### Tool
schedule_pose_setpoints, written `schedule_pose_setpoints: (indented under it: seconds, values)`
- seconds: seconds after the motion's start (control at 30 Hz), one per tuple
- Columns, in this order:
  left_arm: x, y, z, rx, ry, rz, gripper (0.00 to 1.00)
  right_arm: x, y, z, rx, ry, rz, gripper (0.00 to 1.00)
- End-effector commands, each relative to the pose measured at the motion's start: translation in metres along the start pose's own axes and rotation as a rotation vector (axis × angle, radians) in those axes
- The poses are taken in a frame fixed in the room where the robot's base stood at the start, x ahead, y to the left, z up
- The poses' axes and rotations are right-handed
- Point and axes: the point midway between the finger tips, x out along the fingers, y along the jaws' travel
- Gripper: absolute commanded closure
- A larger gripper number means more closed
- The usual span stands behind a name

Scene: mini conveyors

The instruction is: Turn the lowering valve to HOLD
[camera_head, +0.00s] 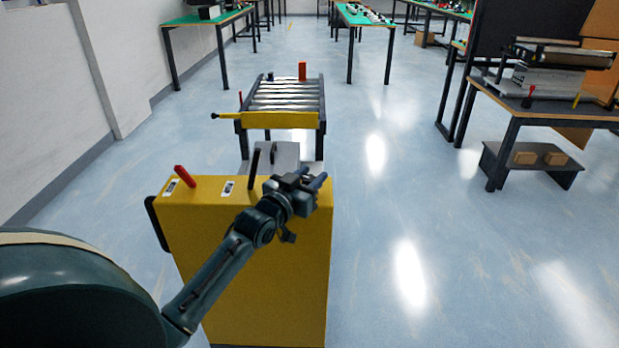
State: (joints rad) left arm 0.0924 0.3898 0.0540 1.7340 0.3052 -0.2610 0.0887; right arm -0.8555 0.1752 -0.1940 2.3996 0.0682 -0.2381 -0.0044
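A yellow cabinet (265,270) stands in front of me. On its top, at the left, is a tilted red-handled lever (184,176) beside a small label (171,187). A black upright lever (254,168) stands nearer the middle, beside another label (228,188). I cannot read the labels or tell which lever is the lowering valve. My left gripper (318,182) is over the cabinet's right end, to the right of both levers and apart from them. Its fingers point up and right, too small to show any gap. My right gripper is not in view.
A workbench (540,106) is at the right, a white wall (45,110) at the left. The floor right of the cabinet is clear.

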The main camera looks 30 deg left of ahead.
Motion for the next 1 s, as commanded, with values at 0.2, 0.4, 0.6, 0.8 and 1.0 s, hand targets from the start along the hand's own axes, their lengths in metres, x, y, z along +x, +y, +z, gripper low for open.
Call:
schedule_pose_setpoints:
  seconds: [0.2,0.4,0.6,0.8,1.0]
  values:
    - [0.0,0.0,0.0,0.0,-0.001,-0.001,0.47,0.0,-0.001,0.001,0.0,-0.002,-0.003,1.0]
    - [0.0,0.0,0.001,0.0,-0.003,-0.001,0.46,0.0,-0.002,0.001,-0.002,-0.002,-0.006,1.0]
    - [-0.01,0.0,0.001,0.0,-0.004,-0.001,0.46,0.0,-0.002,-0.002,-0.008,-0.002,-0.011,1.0]
    - [-0.047,0.0,0.002,0.0,-0.007,0.0,0.46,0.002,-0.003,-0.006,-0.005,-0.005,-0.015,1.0]
    - [-0.089,0.0,0.001,0.001,-0.006,-0.001,0.46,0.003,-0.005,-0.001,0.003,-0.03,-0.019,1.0]
